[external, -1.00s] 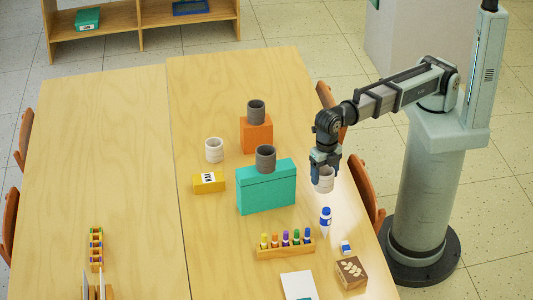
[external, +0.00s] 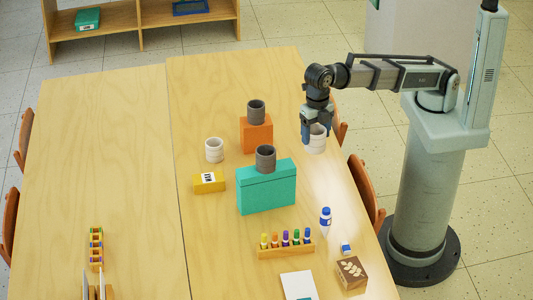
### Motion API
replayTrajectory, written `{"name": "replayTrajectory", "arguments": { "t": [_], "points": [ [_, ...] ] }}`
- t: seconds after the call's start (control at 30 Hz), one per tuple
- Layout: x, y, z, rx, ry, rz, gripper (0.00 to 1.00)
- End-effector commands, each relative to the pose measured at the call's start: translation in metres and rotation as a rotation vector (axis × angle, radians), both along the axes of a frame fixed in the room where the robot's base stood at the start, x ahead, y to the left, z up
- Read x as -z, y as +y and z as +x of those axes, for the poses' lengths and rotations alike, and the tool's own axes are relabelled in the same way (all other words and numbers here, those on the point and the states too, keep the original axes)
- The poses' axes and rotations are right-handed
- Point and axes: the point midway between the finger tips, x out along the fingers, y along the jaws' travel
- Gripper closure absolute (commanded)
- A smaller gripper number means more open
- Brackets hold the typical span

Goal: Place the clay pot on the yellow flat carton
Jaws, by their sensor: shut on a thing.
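My gripper (external: 312,124) is shut on a white ribbed clay pot (external: 315,140). It holds the pot upright over the right side of the table, to the right of the boxes. The yellow flat carton (external: 217,185) lies on the table left of the teal box, with a white label with dark print on its top. No pot stands on it. A similar white pot (external: 214,151) stands on the table just behind the carton. The gripper's fingers partly hide the held pot's rim.
A dark grey pot (external: 265,159) stands on the teal box (external: 266,193), and another (external: 256,111) on the orange box (external: 257,136); both lie between my gripper and the carton. A marker rack (external: 286,251), glue bottle (external: 325,220) and brown box (external: 351,273) are nearer the front. The left table is largely clear.

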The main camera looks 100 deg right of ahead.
Motion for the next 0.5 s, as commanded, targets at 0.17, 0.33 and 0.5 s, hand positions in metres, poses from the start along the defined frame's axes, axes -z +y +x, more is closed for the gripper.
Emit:
{"name": "replayTrajectory", "arguments": {
  "t": [0.17,0.33,0.5],
  "points": [
    [-0.004,-0.012,0.054,0.000,0.001,0.000,0.65],
    [-0.006,-0.036,0.120,-0.004,0.000,0.000,0.65],
    [-0.006,-0.069,0.188,-0.009,0.001,0.000,0.65]
  ]
}}
